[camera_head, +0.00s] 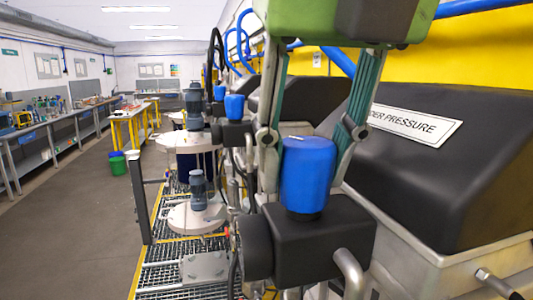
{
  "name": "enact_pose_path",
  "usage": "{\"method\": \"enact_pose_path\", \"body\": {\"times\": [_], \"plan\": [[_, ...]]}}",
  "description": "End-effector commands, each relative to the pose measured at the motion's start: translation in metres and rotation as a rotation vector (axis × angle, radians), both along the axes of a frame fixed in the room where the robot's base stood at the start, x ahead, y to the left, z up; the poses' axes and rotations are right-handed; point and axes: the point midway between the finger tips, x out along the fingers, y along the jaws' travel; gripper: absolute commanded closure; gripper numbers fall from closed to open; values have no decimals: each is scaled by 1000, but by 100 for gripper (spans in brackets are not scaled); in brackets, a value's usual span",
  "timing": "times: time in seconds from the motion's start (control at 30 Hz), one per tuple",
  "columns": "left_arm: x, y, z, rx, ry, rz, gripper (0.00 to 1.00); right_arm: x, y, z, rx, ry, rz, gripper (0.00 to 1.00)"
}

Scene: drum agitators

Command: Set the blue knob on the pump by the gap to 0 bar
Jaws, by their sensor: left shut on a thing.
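A large blue knob (307,172) stands upright on top of a black pump (318,238) in the near foreground. My left gripper (304,142), green with grey fingers, reaches down from above and is shut on this blue knob, one finger on each side. A round black part (255,247) sticks out of the pump's left side; its face is turned away, so no scale or reading shows. My right gripper is not in view.
A black cover with a "…DER PRESSURE" sign (418,124) stands close on the right. Smaller blue knobs (235,106) and agitator motors (198,188) stand farther along the metal grating (165,272). Open floor (75,235) lies to the left, before the workbenches (62,125).

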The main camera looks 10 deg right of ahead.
Motion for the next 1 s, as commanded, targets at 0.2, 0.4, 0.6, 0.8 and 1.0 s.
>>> {"method": "enact_pose_path", "body": {"times": [0.2,0.4,0.6,0.8,1.0], "plan": [[0,0,1,-3,0,46,87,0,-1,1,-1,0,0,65],[0,0,1,-3,0,57,87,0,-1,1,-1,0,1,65],[0,0,1,-3,-1,57,87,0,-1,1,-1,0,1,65],[0,0,1,-3,-1,56,48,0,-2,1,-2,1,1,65],[0,-1,0,-3,-1,54,48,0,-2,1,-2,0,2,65]]}}
